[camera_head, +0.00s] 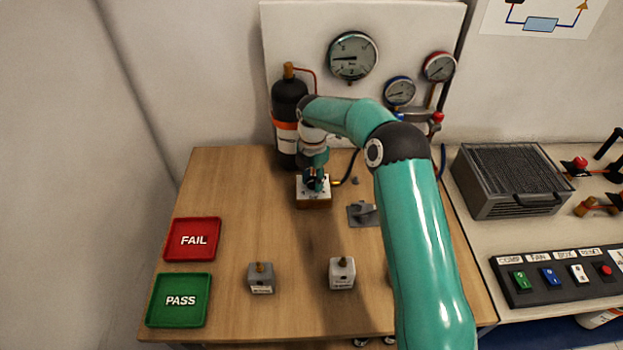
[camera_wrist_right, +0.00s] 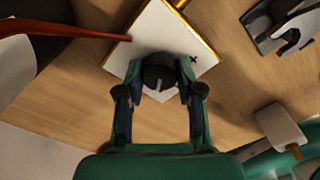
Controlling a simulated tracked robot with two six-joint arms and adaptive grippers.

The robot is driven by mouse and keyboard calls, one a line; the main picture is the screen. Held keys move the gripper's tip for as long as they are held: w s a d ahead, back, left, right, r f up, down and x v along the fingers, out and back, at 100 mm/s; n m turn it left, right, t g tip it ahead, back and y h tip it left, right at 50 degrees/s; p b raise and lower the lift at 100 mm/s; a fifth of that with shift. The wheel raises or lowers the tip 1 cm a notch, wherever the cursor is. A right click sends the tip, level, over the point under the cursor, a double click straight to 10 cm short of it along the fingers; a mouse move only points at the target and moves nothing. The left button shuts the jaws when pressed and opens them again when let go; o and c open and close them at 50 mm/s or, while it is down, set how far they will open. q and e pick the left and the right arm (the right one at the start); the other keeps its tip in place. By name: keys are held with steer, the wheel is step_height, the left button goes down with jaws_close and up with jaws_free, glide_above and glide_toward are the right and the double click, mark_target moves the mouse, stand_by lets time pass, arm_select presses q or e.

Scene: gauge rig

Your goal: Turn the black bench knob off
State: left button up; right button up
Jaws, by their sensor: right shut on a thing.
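The black bench knob (camera_wrist_right: 158,72) sits on top of a white-topped block (camera_wrist_right: 172,32) in the right wrist view. A pale pointer line shows on its face. My right gripper (camera_wrist_right: 158,88) has one finger on each side of the knob and is shut on it. In the head view the block (camera_head: 314,192) stands near the back of the wooden table, and my right gripper (camera_head: 315,178) comes down onto it from above, hiding most of the knob. My left gripper is not in view.
A red FAIL tray (camera_head: 193,240) and a green PASS tray (camera_head: 180,300) lie at the left. Two small blocks, one grey (camera_head: 261,279) and one white (camera_head: 342,274), stand in front. A dark cylinder (camera_head: 289,105) and a gauge panel (camera_head: 300,40) stand behind.

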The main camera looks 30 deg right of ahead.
mark_target(312, 180)
steer(key=shift+w+r+n, duration=0.25)
steer(key=shift+n, duration=0.55)
steer(key=o, duration=1.1)
steer(key=shift+f, duration=0.1)
steer(key=shift+o, duration=0.2)
steer(key=shift+s+f, duration=0.1)
step_height(312, 180, up, 12)
